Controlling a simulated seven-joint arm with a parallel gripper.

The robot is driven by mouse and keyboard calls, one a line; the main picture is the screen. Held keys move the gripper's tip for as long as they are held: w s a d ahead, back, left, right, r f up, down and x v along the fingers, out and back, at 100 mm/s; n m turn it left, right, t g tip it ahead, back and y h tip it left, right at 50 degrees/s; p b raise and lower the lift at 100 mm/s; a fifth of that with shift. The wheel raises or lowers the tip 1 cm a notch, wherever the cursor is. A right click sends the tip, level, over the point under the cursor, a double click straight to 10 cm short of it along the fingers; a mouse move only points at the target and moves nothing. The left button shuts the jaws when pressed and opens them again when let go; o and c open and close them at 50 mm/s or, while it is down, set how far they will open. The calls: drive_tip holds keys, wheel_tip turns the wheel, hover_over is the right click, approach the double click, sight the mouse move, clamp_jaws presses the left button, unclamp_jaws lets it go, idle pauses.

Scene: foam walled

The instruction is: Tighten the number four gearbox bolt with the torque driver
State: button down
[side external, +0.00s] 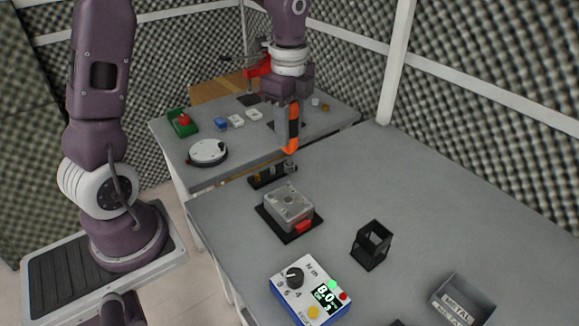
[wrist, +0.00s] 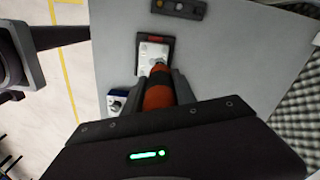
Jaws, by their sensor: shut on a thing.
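My gripper (side external: 288,108) is shut on the orange and black torque driver (side external: 293,136), which hangs roughly upright with its tip down. In the wrist view the driver (wrist: 158,92) points at the gearbox (wrist: 150,54). The grey metal gearbox (side external: 288,206) sits on a dark base with a red block at its front. The driver's tip shows near the gearbox's far edge in the side view; I cannot tell whether it touches. Bolt numbers are too small to read. A blue and white torque controller (side external: 309,290) has a dial and a lit display reading about 8.0.
A dark tray (wrist: 181,7) with small round parts lies beyond the gearbox. A black open holder (side external: 372,245) and a grey bin labelled METAL (side external: 463,300) stand to the right. A back table carries a white round device (side external: 208,151) and a green-and-red box (side external: 182,122). The right tabletop is clear.

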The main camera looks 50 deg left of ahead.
drive_tip(key=shift+w+a+r, duration=0.15)
drive_tip(key=shift+w+a, duration=0.1)
drive_tip(key=shift+a, duration=0.2)
drive_tip(key=shift+w+a+r, duration=0.1)
drive_tip(key=shift+w+a, duration=0.1)
drive_tip(key=shift+a, duration=0.2)
drive_tip(key=shift+f, duration=2.9)
drive_tip(key=shift+f, duration=0.9)
idle(1.0)
drive_tip(key=shift+r, duration=2.55)
